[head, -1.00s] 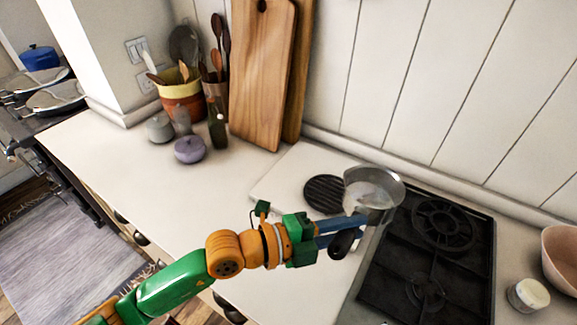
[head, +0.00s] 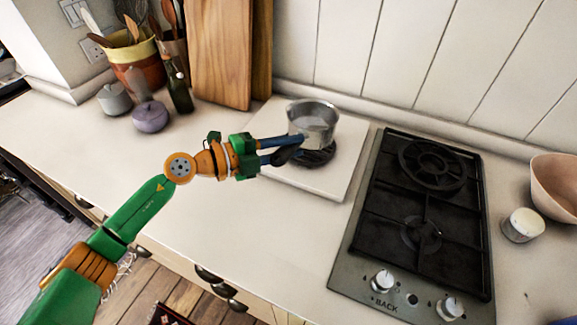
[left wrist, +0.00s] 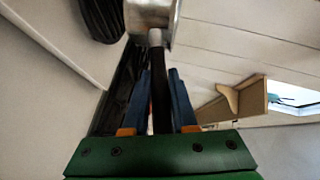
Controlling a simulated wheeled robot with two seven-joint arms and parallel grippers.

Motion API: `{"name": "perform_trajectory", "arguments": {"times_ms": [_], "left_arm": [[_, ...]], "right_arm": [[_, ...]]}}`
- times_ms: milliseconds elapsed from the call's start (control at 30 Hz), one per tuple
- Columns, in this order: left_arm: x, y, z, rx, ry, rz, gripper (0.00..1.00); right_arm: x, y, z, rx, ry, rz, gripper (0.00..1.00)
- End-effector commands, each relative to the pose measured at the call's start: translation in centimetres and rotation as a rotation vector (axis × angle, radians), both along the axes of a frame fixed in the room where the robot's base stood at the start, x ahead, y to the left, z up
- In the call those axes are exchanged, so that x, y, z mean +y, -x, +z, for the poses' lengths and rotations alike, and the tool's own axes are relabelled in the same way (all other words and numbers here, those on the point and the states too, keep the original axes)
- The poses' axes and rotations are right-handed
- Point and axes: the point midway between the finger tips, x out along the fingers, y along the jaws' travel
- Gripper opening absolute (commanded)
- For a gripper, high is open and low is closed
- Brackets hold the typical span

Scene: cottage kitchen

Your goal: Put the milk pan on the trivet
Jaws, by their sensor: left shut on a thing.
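The milk pan (head: 312,128) is a small grey metal pan with a dark handle (head: 286,156). My left gripper (head: 298,149) is shut on that handle, and the handle also runs between the blue fingers in the left wrist view (left wrist: 161,100). The pan is roughly upright over the black round trivet (head: 318,158) and hides its far part. The trivet lies on a white board (head: 335,186). In the left wrist view the pan (left wrist: 150,14) and the dark ribbed trivet (left wrist: 101,18) appear apart, so the pan seems held above it. My right gripper is not in view.
A black gas hob (head: 400,255) is right of the board. A white jar (head: 523,224) and a pink bowl (head: 558,185) stand beyond it. Cutting boards (head: 222,55), a bottle (head: 180,92) and a lilac pot (head: 150,116) are at the back left. The front left counter is clear.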

Motion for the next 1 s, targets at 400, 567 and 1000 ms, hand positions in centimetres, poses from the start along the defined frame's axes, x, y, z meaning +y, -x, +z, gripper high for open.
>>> {"name": "perform_trajectory", "arguments": {"times_ms": [400,567,1000], "left_arm": [[0.3,-0.6,-3.7,-0.003,0.002,-0.003,0.00],[0.3,-0.6,-3.9,-0.002,0.003,-0.001,0.00],[0.4,-0.5,-3.6,-0.001,0.001,-0.002,0.55]], "right_arm": [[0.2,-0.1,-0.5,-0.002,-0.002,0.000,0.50],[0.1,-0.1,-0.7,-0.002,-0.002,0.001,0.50],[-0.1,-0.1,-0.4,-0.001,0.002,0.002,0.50]]}}
